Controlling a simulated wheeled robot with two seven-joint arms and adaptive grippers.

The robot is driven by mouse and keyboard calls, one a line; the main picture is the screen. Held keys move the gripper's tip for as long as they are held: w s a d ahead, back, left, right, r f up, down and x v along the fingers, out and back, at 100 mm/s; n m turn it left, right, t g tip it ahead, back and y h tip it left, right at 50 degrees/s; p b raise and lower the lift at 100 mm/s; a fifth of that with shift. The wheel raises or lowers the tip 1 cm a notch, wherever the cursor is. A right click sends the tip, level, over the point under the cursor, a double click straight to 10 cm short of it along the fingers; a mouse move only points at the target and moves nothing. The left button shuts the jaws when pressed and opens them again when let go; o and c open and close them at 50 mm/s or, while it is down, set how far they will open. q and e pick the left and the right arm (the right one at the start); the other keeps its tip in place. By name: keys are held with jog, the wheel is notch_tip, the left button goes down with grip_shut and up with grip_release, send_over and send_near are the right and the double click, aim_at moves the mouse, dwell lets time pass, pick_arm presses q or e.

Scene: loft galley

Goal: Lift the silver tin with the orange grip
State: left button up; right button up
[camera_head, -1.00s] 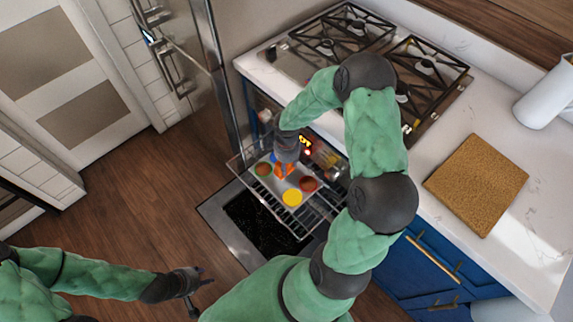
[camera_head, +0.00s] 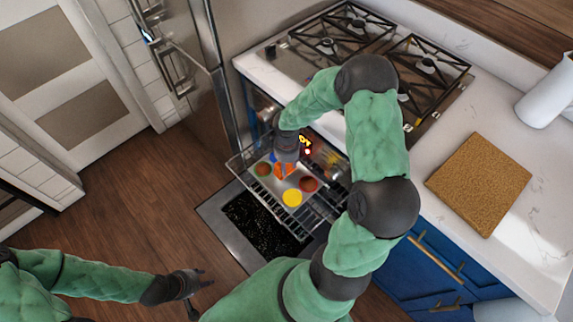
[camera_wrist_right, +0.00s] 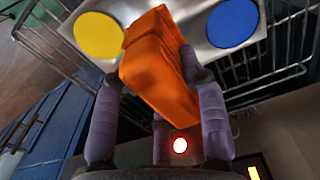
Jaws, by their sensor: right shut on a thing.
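The silver tin (camera_head: 275,183) sits on the pulled-out oven rack, with coloured round spots on it, including a yellow one (camera_head: 292,198). Its orange grip (camera_head: 285,169) stands up from it. In the right wrist view the orange grip (camera_wrist_right: 160,65) is large, between my fingers, with the tin's silver surface (camera_wrist_right: 190,40) beyond it. My right gripper (camera_head: 287,160) is shut on the orange grip. Whether the tin touches the rack is hard to tell. My left gripper (camera_head: 206,279) is empty, low at the left over the floor, its fingers apart.
The wire oven rack (camera_head: 318,207) extends from the oven above the lowered oven door (camera_head: 222,208). The counter with a gas hob (camera_head: 345,40), a cork board (camera_head: 480,184) and a white jug (camera_head: 547,95) is at the right. A fridge stands behind left. Floor at left is clear.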

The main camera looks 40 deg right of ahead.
jog(key=shift+f+b, duration=1.15)
jog(key=shift+b, duration=0.1)
jog(key=shift+f, duration=0.2)
jog(key=shift+f+b, duration=0.8)
jog(key=shift+b, duration=0.25)
jog(key=shift+r, duration=0.1)
jog(key=shift+r, duration=0.15)
jog(key=shift+r+p, duration=1.7)
jog(key=shift+r, duration=1.15)
